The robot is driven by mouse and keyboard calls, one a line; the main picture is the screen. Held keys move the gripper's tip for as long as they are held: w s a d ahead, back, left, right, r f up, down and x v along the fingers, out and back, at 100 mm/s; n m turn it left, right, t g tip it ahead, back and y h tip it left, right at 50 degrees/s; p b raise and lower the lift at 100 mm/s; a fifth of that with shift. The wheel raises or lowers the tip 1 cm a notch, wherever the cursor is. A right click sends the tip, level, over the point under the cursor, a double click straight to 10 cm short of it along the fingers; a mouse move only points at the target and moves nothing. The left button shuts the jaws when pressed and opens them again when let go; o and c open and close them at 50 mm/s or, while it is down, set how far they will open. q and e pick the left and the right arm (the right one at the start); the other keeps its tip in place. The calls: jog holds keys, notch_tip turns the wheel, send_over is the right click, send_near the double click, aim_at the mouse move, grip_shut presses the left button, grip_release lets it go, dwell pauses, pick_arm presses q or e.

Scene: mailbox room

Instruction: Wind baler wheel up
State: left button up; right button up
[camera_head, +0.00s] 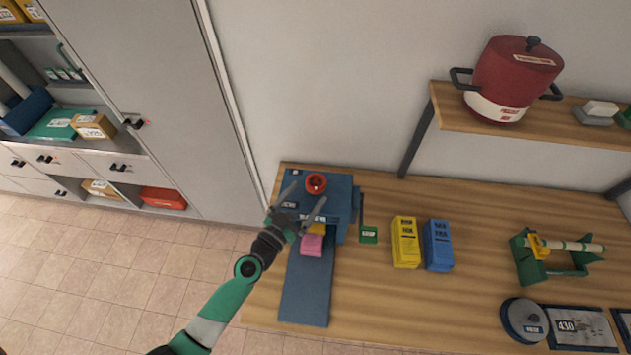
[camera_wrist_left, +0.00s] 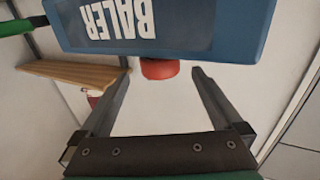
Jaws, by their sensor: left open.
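The blue baler (camera_head: 340,205) stands at the left end of the wooden table, with a red round wheel (camera_head: 316,183) on its top. A pink block and a yellow block (camera_head: 316,228) sit at its front opening, above a blue ramp (camera_head: 304,290). My left gripper (camera_head: 311,193) is open, its fingers pointing toward the wheel. In the left wrist view the wheel (camera_wrist_left: 160,69) shows between the two fingertips, partly hidden by the blue baler body (camera_wrist_left: 180,30) with its upside-down "BALER" label. I cannot tell whether the fingers reach around it. My right gripper is not in view.
A yellow box (camera_head: 405,243) and a blue box (camera_head: 438,246) stand right of the baler, with a small green card (camera_head: 369,235) between. A green-framed roller device (camera_head: 555,255) and a round grey scale (camera_head: 525,321) are farther right. A red pot (camera_head: 514,78) stands on the wall shelf.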

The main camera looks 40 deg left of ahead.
aim_at(310, 190)
pick_arm(q)
jog(key=x, duration=0.5)
jog(key=shift+w+b, duration=0.3)
jog(key=shift+b, duration=0.05)
jog(key=c, duration=1.3)
jog(key=shift+c, duration=0.2)
